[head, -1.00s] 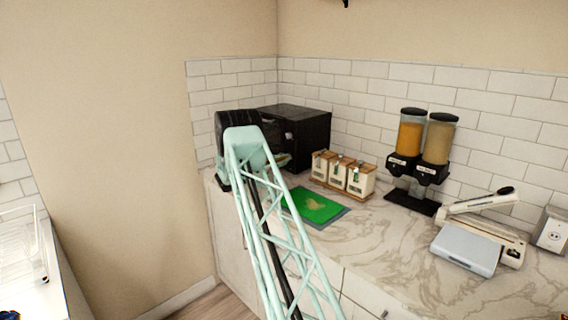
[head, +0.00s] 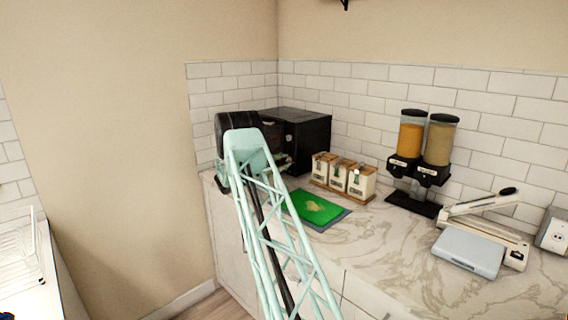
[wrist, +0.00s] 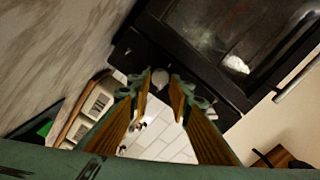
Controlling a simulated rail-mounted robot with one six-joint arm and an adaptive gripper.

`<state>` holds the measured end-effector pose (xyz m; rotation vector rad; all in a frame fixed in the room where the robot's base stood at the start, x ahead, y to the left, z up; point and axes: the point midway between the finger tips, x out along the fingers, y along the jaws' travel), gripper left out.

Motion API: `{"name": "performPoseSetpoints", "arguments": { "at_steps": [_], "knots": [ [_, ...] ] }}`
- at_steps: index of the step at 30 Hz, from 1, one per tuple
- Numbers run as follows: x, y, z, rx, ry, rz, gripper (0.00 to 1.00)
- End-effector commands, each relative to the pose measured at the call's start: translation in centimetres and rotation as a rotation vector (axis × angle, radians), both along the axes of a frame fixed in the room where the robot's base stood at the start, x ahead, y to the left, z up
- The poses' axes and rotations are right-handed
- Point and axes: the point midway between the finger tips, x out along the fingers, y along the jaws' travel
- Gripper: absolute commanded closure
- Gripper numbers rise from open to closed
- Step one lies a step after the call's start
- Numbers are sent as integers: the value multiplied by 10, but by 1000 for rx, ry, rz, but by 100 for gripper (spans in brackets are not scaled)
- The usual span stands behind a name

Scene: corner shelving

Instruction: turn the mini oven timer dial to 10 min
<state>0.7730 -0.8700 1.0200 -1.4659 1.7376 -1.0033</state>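The mini oven (head: 308,127) is a black box in the back corner of the counter; my arm hides part of its front in the head view. The dial markings are not readable.
Wooden-framed canisters (head: 343,176) stand right of the oven, with a green mat (head: 315,206) in front. Two dispensers (head: 424,150) and a white appliance (head: 485,235) stand farther right. The oven door handle (wrist: 297,77) shows in the wrist view.

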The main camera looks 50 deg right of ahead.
Motion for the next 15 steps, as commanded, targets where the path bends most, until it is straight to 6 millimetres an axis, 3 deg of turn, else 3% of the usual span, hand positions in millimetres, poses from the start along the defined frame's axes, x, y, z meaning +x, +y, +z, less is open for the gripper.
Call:
{"name": "performPoseSetpoints", "arguments": {
  "at_steps": [15],
  "knots": [
    [3, 12, 0, 0, 0, 1, 81]
  ]
}}
